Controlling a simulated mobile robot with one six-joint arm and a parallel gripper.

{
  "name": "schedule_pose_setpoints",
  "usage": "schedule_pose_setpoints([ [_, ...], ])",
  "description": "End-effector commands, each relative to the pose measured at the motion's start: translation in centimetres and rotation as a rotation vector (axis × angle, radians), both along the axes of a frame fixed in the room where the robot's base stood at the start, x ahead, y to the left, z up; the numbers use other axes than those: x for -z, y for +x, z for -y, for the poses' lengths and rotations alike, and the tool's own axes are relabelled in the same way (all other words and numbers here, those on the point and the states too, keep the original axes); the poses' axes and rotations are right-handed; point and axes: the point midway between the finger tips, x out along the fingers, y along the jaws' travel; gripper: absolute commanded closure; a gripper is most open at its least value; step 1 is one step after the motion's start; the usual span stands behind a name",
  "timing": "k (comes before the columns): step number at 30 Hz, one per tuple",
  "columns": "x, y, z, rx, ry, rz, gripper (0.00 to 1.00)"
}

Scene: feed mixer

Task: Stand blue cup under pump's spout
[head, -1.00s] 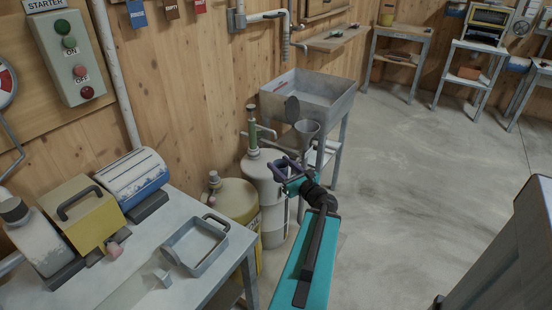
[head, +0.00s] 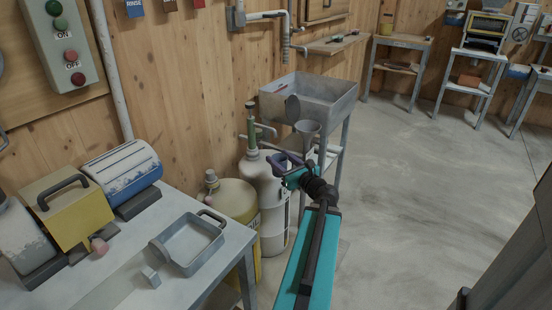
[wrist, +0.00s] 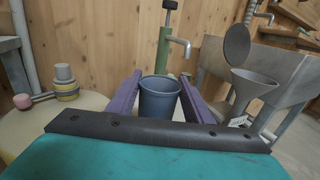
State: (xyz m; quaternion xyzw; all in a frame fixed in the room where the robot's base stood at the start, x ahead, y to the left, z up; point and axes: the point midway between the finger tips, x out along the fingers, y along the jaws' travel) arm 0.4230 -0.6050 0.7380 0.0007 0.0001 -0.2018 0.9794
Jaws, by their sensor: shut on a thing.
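The blue cup (wrist: 159,100) is upright between the purple fingers of my gripper (wrist: 158,92), which is shut on it. In the head view my gripper (head: 281,162) is beside the white drum (head: 270,205), and the cup is hard to make out. I cannot tell whether the spout's end is directly over the cup's mouth.
A grey funnel (head: 307,128) and a sink (head: 318,100) are just right of the pump. A yellow drum (head: 235,204) is at the left. The near bench holds a grey tray (head: 190,243) and a yellow box (head: 70,212). Open floor is at the right.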

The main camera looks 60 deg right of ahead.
Motion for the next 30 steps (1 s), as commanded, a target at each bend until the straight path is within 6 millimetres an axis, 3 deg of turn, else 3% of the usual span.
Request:
schedule_pose_setpoints([
  [9, 0.4, 0.7, 0.8, 0.001, -0.003, 0.001, 0.75],
  [30, 0.8, 5.9, 7.3, 0.001, -0.001, 0.001, 0.75],
])
